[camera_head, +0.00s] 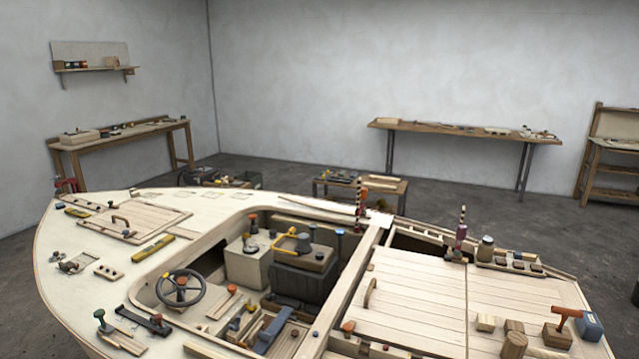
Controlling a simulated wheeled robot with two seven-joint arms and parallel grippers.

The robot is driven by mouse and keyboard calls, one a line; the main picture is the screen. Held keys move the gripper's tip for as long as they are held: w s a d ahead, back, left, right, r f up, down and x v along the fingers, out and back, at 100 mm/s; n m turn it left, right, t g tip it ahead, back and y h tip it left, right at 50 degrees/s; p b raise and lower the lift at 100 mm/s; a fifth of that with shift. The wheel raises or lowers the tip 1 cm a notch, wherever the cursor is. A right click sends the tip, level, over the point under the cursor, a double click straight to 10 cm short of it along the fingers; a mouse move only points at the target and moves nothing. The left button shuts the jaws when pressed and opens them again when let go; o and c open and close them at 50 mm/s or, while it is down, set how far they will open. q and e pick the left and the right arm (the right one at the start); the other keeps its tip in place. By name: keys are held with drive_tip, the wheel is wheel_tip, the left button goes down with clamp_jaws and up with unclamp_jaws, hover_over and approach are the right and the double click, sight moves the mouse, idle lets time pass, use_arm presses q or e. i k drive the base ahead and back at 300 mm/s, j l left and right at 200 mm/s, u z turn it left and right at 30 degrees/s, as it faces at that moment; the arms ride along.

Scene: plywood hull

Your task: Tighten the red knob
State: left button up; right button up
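Several orange-red knobs show, and I cannot tell which one the task names. One knob (181,281) is at the hub of the dark steering wheel (163,298). Another orange-red piece (232,289) tops a stick in the cockpit. A third orange-red knob (348,327) stands on the near edge beside the right hatch. A red clamp-like item (66,185) sits at the hull's far left rim. How tight any knob is cannot be seen. Neither of my grippers is in the picture.
The plywood hull (75,238) fills the foreground, with an open cockpit. A planked hatch (415,290) bears wooden blocks and an orange-handled tool (567,312) at right. Workbenches (455,130) stand along the walls.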

sight(157, 318)
drive_tip(key=i+j+u, duration=0.75)
drive_tip(key=j, duration=0.15)
drive_tip(key=k+j, duration=0.05)
drive_tip(key=k, duration=0.05)
